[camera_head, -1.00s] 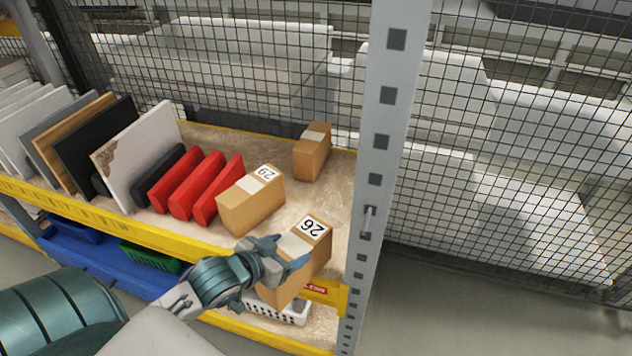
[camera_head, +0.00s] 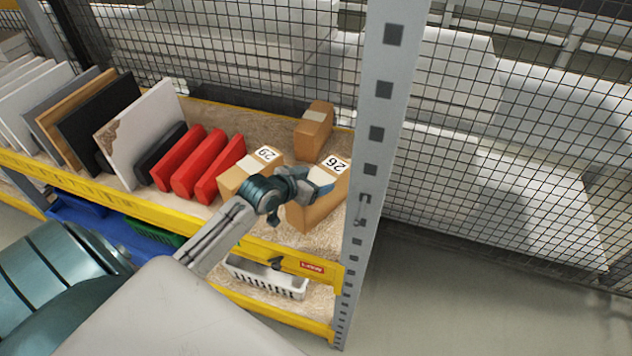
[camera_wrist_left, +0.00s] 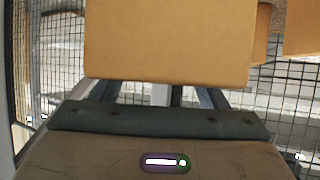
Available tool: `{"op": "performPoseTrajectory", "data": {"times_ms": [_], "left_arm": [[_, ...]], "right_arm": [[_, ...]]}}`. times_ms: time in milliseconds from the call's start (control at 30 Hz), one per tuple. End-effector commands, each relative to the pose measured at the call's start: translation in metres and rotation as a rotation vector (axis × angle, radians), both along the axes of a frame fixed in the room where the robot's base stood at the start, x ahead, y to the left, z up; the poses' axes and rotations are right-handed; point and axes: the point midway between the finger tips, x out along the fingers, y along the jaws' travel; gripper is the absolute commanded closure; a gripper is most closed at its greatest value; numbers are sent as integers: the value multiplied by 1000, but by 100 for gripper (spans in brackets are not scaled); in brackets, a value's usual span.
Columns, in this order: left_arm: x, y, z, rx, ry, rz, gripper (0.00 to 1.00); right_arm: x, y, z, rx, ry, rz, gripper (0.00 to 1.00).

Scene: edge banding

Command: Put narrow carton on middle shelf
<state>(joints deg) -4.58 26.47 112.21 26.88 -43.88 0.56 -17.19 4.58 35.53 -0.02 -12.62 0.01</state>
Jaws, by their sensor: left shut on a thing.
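The narrow carton (camera_head: 318,208) is brown and has a label reading 26 on top. It is over the right end of the middle shelf (camera_head: 215,232), beside the upright post; I cannot tell whether it touches the shelf board. My left gripper (camera_head: 318,184) is shut on it. In the left wrist view the carton (camera_wrist_left: 168,40) fills the upper middle, in front of the gripper, and the fingertips are hidden behind it. My right gripper is not in view.
A carton labelled 29 (camera_head: 238,181) stands just left of the held one. Another carton (camera_head: 313,132) stands behind, near the mesh. Red pieces (camera_head: 198,176) and panels (camera_head: 140,130) fill the left. The grey post (camera_head: 376,150) bounds the right. A white basket (camera_head: 268,281) is below.

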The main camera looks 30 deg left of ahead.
Motion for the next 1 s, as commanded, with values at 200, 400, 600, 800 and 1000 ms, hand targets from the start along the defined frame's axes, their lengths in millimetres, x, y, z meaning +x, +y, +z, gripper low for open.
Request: {"op": "performPoseTrajectory", "data": {"times_ms": [200,400,600,800,1000], "left_arm": [[15,2,-6,-3,2,1,85],[14,2,-32,-3,-2,0,85],[14,2,-36,0,-4,-1,85],[13,2,-39,0,-2,-1,28],[13,2,-39,0,-1,-1,10]], "right_arm": [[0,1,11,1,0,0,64],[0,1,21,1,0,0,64],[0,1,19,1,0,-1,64],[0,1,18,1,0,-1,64],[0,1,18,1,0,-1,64]]}}
